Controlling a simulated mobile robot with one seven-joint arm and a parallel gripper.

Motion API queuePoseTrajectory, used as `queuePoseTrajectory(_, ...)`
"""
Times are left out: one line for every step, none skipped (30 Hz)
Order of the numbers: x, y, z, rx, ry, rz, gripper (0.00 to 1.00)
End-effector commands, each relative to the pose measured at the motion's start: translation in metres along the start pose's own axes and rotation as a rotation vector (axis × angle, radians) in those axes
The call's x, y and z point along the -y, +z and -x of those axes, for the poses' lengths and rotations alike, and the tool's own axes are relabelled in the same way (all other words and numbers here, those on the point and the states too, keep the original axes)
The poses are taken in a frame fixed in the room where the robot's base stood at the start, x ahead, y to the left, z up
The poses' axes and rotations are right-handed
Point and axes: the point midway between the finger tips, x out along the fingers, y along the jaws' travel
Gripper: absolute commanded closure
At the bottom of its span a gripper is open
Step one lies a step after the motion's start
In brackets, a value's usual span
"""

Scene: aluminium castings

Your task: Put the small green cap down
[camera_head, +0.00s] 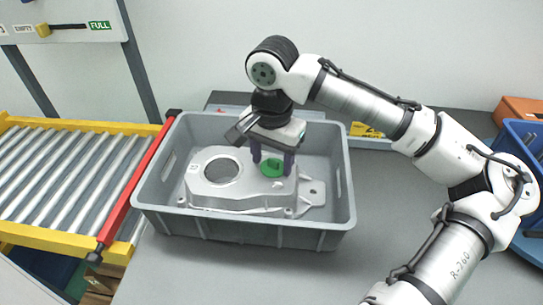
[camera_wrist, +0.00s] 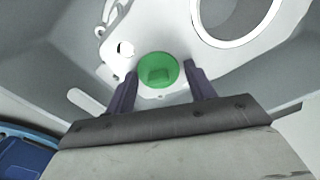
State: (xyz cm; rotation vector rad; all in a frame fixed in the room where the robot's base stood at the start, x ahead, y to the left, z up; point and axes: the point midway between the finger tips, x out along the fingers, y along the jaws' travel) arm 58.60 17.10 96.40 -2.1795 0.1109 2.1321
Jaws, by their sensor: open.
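The small green cap (camera_head: 272,168) sits on the aluminium casting (camera_head: 228,196), to the right of the casting's large round opening. In the wrist view the green cap (camera_wrist: 158,74) lies between and just beyond the two dark fingers, with gaps on both sides. My gripper (camera_head: 272,166) is open and points down over the cap; it also shows in the wrist view (camera_wrist: 159,76). The casting (camera_wrist: 150,28) lies inside the grey crate (camera_head: 245,232). What lies under the cap is hidden.
The crate's walls rise around the casting and my gripper. A roller conveyor (camera_head: 75,168) with a red bar (camera_head: 138,188) stands at the left. A blue bin (camera_head: 523,138) stands at the right. Grey table surface (camera_head: 235,278) is free in front of the crate.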

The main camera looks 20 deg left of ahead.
Motion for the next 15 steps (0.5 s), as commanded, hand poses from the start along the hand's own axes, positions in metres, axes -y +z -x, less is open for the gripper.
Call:
queuePoseTrajectory(-0.004, 0.006, -0.016, 0.028, 0.027, 0.007, 0.32)
queuePoseTrajectory(-0.004, 0.006, -0.016, 0.028, 0.027, 0.007, 0.32)
queuePoseTrajectory(-0.005, 0.006, -0.016, 0.028, 0.028, 0.006, 0.32)
queuePoseTrajectory(-0.005, 0.006, -0.016, 0.028, 0.028, 0.006, 0.32)
queuePoseTrajectory(-0.005, 0.006, -0.016, 0.027, 0.028, 0.006, 0.32)
queuePoseTrajectory(-0.005, 0.006, -0.015, 0.027, 0.029, 0.006, 0.32)
queuePoseTrajectory(-0.005, 0.006, -0.014, 0.027, 0.029, 0.006, 0.32)
queuePoseTrajectory(-0.005, 0.006, -0.012, 0.026, 0.029, 0.006, 0.32)
queuePoseTrajectory(-0.005, 0.006, -0.009, 0.026, 0.029, 0.006, 0.32)
queuePoseTrajectory(-0.005, 0.005, -0.005, 0.025, 0.029, 0.005, 0.32)
queuePoseTrajectory(-0.005, 0.005, -0.001, 0.024, 0.029, 0.005, 0.32)
queuePoseTrajectory(-0.004, 0.005, 0.004, 0.025, 0.028, 0.006, 0.32)
queuePoseTrajectory(-0.004, 0.005, 0.009, 0.024, 0.027, 0.006, 0.32)
queuePoseTrajectory(-0.003, 0.004, 0.016, 0.022, 0.025, 0.006, 0.32)
queuePoseTrajectory(-0.003, 0.004, 0.026, 0.021, 0.025, 0.006, 0.32)
